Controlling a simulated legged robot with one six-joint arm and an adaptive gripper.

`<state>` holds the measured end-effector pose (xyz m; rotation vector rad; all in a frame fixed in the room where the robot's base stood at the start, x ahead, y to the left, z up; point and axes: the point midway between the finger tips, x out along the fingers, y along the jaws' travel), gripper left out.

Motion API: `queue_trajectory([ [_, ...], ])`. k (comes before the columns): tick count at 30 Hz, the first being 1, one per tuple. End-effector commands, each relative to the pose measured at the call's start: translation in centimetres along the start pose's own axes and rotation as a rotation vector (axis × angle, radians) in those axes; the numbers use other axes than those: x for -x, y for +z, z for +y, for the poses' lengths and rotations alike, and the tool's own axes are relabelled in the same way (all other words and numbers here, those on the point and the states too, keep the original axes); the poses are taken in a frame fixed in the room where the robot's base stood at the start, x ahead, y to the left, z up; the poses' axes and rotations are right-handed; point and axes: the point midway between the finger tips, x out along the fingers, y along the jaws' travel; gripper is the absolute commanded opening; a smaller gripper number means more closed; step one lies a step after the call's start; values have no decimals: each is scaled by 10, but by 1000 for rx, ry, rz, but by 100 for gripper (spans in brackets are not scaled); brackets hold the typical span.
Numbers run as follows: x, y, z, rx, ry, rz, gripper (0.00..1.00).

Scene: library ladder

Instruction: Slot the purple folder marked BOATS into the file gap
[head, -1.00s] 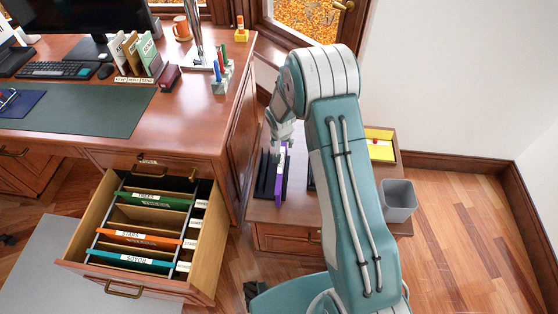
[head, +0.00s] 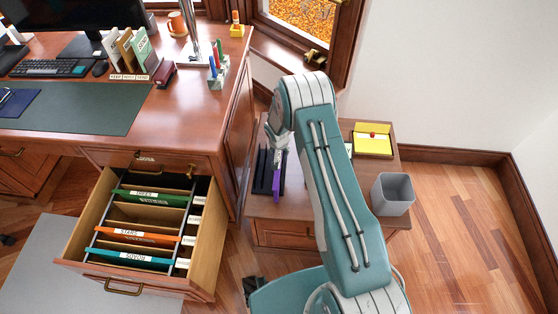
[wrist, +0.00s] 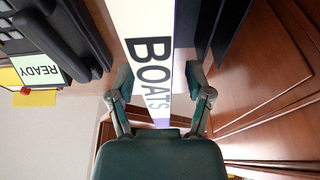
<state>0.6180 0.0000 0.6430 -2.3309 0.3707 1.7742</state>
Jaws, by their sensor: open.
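The purple BOATS folder (head: 277,187) stands upright in a dark rack (head: 261,172) on the low side cabinet. In the wrist view its white spine label, reading BOATS (wrist: 150,65), lies between my fingers. My gripper (head: 277,143) is open over the folder's top, with a finger (wrist: 121,85) on one side and a finger (wrist: 200,85) on the other; a gap shows beside the label. The open desk drawer (head: 76,238) holds a green folder (head: 150,197), an orange STARS folder (head: 137,236) and a teal ROADS folder (head: 132,258). A space lies between green and orange.
A yellow box (head: 372,145) with a red knob and a grey bin (head: 393,194) are right of my arm. The wrist view shows a READY card (wrist: 38,65) and a black object (wrist: 65,35). The desk (head: 190,120) stands left of the cabinet.

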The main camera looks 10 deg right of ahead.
Motion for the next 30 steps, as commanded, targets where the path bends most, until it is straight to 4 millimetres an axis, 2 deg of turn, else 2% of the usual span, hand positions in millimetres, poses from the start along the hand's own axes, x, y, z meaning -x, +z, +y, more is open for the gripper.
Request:
queue_trajectory([
  [7, -2, 0, 0, 0, 0, 1, 66],
  [8, -2, 0, 0, 0, 0, 1, 52],
  [9, -2, 0, 0, 0, 0, 1, 34],
  [11, -2, 0, 0, 0, 0, 0, 8],
  [12, -1, 0, 0, 0, 0, 0, 0],
  [24, 1, -1, 0, 0, 0, 0, 0],
  [26, 6, -3, 0, 0, 0, 1, 0],
  [30, 31, -10, -1, -1, -2, 5, 0],
])
